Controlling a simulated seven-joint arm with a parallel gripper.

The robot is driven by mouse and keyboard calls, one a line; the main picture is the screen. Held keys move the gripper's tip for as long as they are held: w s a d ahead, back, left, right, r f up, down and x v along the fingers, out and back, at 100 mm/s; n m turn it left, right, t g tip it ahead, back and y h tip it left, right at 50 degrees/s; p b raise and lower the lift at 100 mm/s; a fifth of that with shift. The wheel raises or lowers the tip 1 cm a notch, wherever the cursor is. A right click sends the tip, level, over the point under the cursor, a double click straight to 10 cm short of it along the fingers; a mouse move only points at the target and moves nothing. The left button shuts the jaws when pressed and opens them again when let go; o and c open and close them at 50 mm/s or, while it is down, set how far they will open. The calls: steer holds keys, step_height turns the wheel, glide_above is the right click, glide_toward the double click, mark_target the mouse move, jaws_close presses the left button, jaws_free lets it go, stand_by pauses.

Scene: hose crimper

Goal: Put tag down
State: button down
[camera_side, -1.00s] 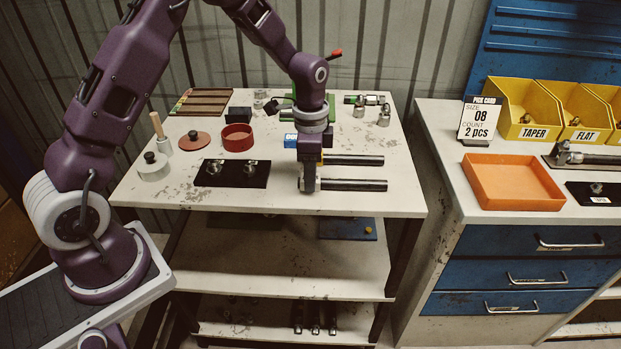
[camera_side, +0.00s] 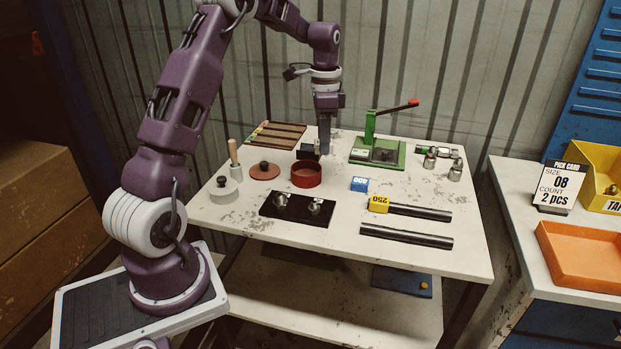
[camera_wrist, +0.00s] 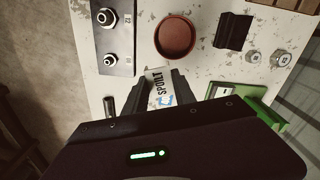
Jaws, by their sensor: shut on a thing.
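My gripper (camera_side: 324,148) points down above the back of the white table, near the red round dish and the black block. In the wrist view my gripper (camera_wrist: 161,92) is shut on a small white tag (camera_wrist: 158,75), which is held between the two dark fingers. The tag carries dark lettering that seems to read "SPOILT", and a blue mark. The side view does not show the tag clearly. The red dish (camera_wrist: 175,37) lies just beyond the tag in the wrist view. I cannot tell how high the tag is above the table.
The red dish (camera_side: 306,174), black block (camera_side: 308,152) and green press (camera_side: 377,152) stand close around my gripper.

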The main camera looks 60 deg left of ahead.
mark_target(306, 165)
steer(key=s+a, duration=0.2)
steer(key=a, duration=0.3)
steer(key=shift+n, duration=0.4)
step_height(306, 165, down, 10)
steer(key=shift+a+r, duration=0.1)
steer(key=shift+a, duration=0.05)
steer(key=c, duration=1.3)
jaws_free()
